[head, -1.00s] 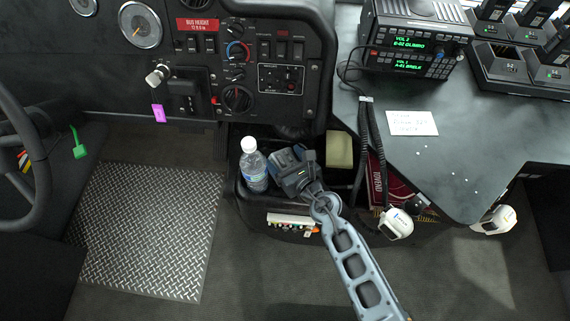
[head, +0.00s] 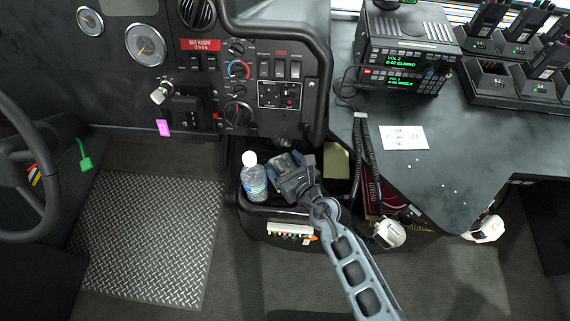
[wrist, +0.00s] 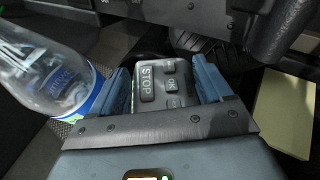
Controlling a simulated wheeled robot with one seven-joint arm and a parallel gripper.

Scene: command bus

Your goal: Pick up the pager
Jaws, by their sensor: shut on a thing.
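A dark grey device with STOP and ON buttons, which I take to be the pager (wrist: 163,84), sits between my blue fingers in the wrist view. My gripper (wrist: 164,86) is shut on it, one finger on each side. In the head view my gripper (head: 285,163) is over the black bin below the dash, just right of a water bottle. My gripper hides the pager there, and I cannot tell how far it is above the bin floor.
The clear bottle (head: 253,178) stands upright close to my gripper in the black bin (head: 262,209). A yellow pad (head: 338,163) and a red book (head: 373,190) are to the right. The dash (head: 270,60) overhangs behind; the desk (head: 440,150) is on the right.

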